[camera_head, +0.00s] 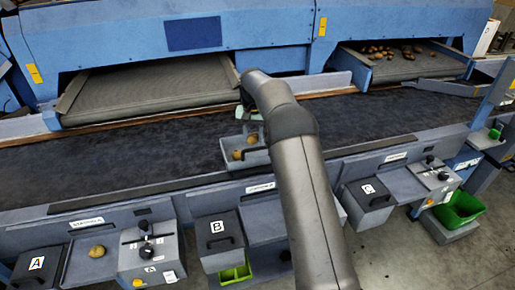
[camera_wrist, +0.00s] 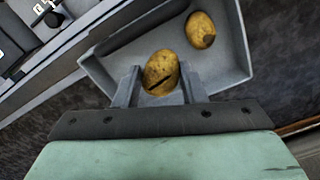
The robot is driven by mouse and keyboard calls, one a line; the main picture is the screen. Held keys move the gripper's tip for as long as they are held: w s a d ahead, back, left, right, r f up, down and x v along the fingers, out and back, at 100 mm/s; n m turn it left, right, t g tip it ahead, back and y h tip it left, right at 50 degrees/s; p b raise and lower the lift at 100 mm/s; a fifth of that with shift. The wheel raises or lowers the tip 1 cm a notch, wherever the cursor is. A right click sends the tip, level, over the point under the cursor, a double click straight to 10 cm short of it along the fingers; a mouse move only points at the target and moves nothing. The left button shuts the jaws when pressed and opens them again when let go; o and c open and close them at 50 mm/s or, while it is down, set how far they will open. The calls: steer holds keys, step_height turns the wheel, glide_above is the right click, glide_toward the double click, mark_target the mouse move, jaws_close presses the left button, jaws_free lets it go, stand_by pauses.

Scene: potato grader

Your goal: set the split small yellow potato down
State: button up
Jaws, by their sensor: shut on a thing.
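The split yellow potato (camera_wrist: 158,76) has a dark gash across its lower side. In the wrist view it sits between the two fingers of my gripper (camera_wrist: 160,88), which are shut on it. Behind it is a grey tray (camera_wrist: 237,72) holding another yellow potato (camera_wrist: 201,30) with a dark patch, to the right of the fingers. In the head view my gripper (camera_head: 252,127) is over the same tray (camera_head: 257,158), and my arm hides part of it. I cannot tell whether the held potato touches the tray floor.
The tray is at the front edge of a dark belt (camera_head: 110,160). Lidded boxes A (camera_head: 37,264), B (camera_head: 218,228) and C (camera_head: 367,190) line the front. A lone potato (camera_head: 97,252) lies by box A. Several potatoes lie on the back-right conveyor (camera_head: 420,67). A green crate (camera_head: 459,211) stands right.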

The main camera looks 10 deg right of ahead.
mark_target(253, 156)
steer(key=shift+f+p, duration=0.85)
steer(key=shift+f, duration=2.4)
steer(key=shift+f, duration=0.15)
steer(key=o, duration=0.6)
steer(key=shift+f, duration=0.1)
steer(key=shift+c, duration=0.2)
steer(key=shift+o, duration=0.8)
steer(key=shift+r, duration=0.2)
